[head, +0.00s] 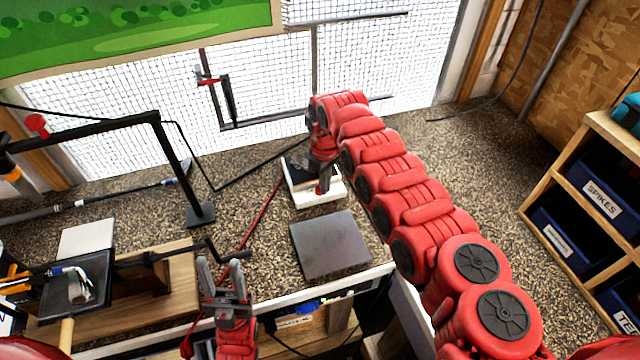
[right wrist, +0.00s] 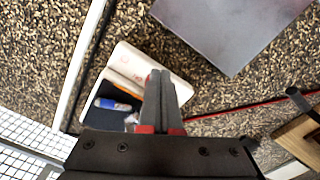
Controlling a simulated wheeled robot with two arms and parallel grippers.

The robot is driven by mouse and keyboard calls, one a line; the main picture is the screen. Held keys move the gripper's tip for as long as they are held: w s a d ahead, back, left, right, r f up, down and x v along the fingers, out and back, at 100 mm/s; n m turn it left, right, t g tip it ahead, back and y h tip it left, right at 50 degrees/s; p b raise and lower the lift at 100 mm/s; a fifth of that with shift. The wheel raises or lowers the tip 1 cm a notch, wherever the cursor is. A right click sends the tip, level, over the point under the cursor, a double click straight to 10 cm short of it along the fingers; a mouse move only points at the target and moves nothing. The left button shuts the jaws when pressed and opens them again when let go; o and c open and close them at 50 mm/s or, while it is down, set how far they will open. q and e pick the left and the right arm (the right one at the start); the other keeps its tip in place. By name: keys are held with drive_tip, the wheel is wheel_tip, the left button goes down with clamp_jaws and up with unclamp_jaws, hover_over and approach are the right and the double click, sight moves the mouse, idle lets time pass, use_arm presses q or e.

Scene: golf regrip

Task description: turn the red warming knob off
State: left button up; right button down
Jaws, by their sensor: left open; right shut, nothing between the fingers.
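A small red knob-like part (head: 37,124) shows at the far left of the head view, by the black bar of a stand (head: 155,122). It is small there, and I cannot tell whether it is the warming knob or how it is turned. My left gripper (head: 222,268) is open and empty at the front edge of the bench, fingers pointing away from me, well apart from that red part. My right gripper (head: 322,188) is shut and empty over a white tray (head: 302,199). In the right wrist view its closed fingers (right wrist: 160,75) overlap the tray (right wrist: 150,60).
A dark grey square slab (head: 330,246) lies in front of the tray. A golf club head (head: 78,285) and wooden block (head: 168,290) are at left. A red clamp (head: 207,80) hangs on the mesh. Labelled bins (head: 602,198) stand at right. The speckled bench is clear at right.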

wheel_tip(320, 180, up, 4)
drive_tip(key=shift+f+p, duration=0.1)
drive_tip(key=shift+p, duration=0.45)
drive_tip(key=f+m+b, duration=0.1)
drive_tip(key=f+m, duration=0.1)
drive_tip(key=a+f+m+b, duration=0.1)
drive_tip(key=f+m+b, duration=0.3)
drive_tip(key=shift+a, duration=0.35)
drive_tip(key=shift+s, duration=0.1)
drive_tip(key=shift+w+b, duration=0.2)
drive_tip(key=shift+b, duration=0.7)
idle(0.5)
